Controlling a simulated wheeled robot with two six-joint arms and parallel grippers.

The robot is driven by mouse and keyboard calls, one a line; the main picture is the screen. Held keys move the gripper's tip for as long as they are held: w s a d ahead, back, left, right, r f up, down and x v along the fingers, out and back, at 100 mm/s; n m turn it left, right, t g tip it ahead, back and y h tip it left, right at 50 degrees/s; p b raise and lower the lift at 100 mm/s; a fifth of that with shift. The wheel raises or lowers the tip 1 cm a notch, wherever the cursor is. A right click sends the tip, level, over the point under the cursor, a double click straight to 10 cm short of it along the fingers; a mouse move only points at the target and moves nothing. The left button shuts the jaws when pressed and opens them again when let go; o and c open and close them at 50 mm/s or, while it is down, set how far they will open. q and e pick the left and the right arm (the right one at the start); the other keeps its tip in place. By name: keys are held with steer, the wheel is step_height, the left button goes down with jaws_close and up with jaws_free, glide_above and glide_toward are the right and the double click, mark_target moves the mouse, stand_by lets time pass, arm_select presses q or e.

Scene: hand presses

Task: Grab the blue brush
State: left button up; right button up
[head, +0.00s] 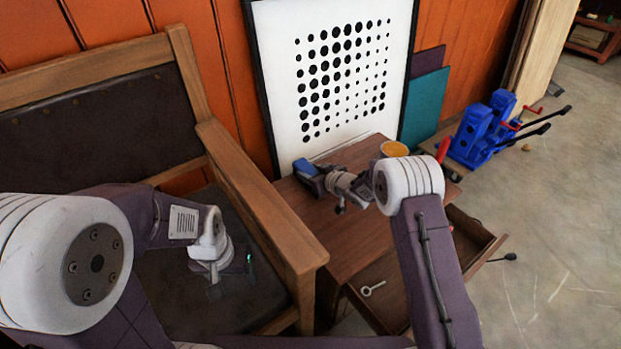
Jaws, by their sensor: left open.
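A small blue object (303,166), which looks like the blue brush, is at the back left of the small wooden table, close to the white dotted board. My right gripper (312,178) reaches across the table from the right, with its fingers right at the blue object. The fingers hide part of it, and I cannot tell whether they are closed on it. My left gripper (240,264) is open and empty, low over the dark bench seat.
The wooden table (345,235) has an open drawer (420,285) with a metal key-like item (373,288) in it. An orange-topped round container (395,149) stands at the back. A wooden bench armrest (255,195) separates my grippers. Blue hand presses (480,130) stand further right.

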mark_target(312, 171)
jaws_close()
steer(key=shift+r, duration=0.15)
arm_select(q)
steer(key=shift+r+p, duration=0.3)
steer(key=shift+r, duration=0.05)
arm_select(e)
steer(key=shift+r, duration=0.35)
arm_select(q)
step_height(312, 171, up, 3)
steer(key=p, duration=0.3)
steer(key=shift+r, duration=0.15)
arm_select(e)
steer(key=r, duration=0.4)
steer(key=shift+w+d+r, duration=0.15)
steer(key=shift+d+r, duration=0.05)
steer(key=shift+d, duration=0.05)
arm_select(q)
step_height(312, 171, up, 6)
steer(key=p, duration=0.6)
arm_select(e)
steer(key=w+d+r, duration=0.3)
steer(key=d+r, duration=0.2)
steer(key=d, duration=0.5)
steer(key=shift+d+r, duration=0.35)
steer(key=shift+d, duration=0.05)
